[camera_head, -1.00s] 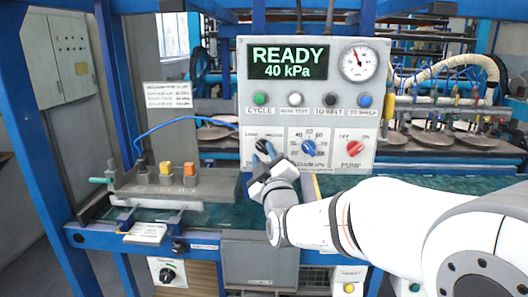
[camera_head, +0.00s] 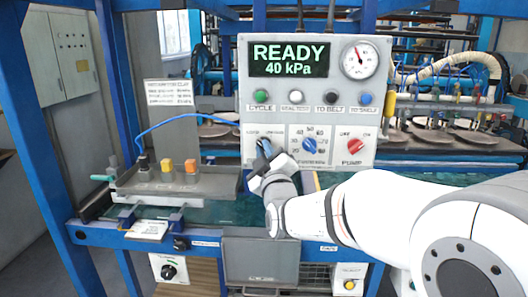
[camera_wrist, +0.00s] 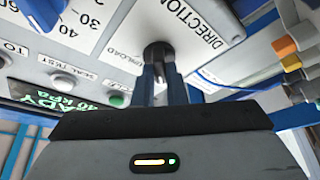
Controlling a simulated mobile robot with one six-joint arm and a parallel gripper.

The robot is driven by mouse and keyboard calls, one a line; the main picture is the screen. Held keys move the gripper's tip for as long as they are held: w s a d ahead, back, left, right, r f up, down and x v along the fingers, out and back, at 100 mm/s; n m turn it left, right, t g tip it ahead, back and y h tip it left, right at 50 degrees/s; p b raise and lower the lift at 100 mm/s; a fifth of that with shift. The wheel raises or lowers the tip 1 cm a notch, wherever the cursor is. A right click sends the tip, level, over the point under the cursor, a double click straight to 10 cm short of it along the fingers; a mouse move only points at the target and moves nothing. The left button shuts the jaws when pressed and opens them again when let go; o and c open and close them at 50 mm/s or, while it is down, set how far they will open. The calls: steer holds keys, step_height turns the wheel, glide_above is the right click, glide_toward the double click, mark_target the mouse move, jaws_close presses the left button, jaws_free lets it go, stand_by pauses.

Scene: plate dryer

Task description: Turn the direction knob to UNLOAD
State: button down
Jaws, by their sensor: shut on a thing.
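The dark direction knob (camera_wrist: 157,47) sits on the white DIRECTION plate in the wrist view. The UNLOAD label (camera_wrist: 125,53) is printed beside it. My gripper (camera_wrist: 162,72) has its two blue fingers closed on the knob from both sides. In the head view my gripper (camera_head: 264,150) reaches the lower left of the control panel and covers most of the knob and part of its plate. The knob's pointer is hidden by the fingers, so I cannot tell its exact setting.
The grey panel (camera_head: 390,85) carries a display reading READY 40 kPa, a gauge, a row of buttons, a blue dial (camera_head: 309,146) and a red PUMP knob (camera_head: 356,146) to the right. A metal tray (camera_head: 140,183) with orange and yellow blocks lies at the left.

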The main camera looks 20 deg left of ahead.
steer(key=shift+f, duration=0.1)
steer(key=m+t+h+b, duration=0.1)
steer(key=m+h+b, duration=0.1)
steer(key=m+b, duration=0.2)
steer(key=m+t+h+b, duration=0.1)
steer(key=m+h+b, duration=0.2)
steer(key=m+b, duration=0.2)
steer(key=m+t+h+b, duration=0.1)
steer(key=m+h+b, duration=0.2)
steer(key=m, duration=0.6)
steer(key=shift+s+a+f+t+b, duration=0.1)
steer(key=shift+a+t+b, duration=0.25)
steer(key=shift+b, duration=0.8)
steer(key=m+h, duration=0.1)
steer(key=m, duration=0.2)
steer(key=m+g+h, duration=0.1)
steer(key=m+h, duration=0.1)
steer(key=m, duration=0.2)
steer(key=shift+a, duration=0.15)
steer(key=shift+r+m+h, duration=0.2)
steer(key=shift+m+h, duration=0.1)
steer(key=c, duration=1.5)
jaws_free()
steer(key=shift+o, duration=0.2)
steer(key=shift+s, duration=0.1)
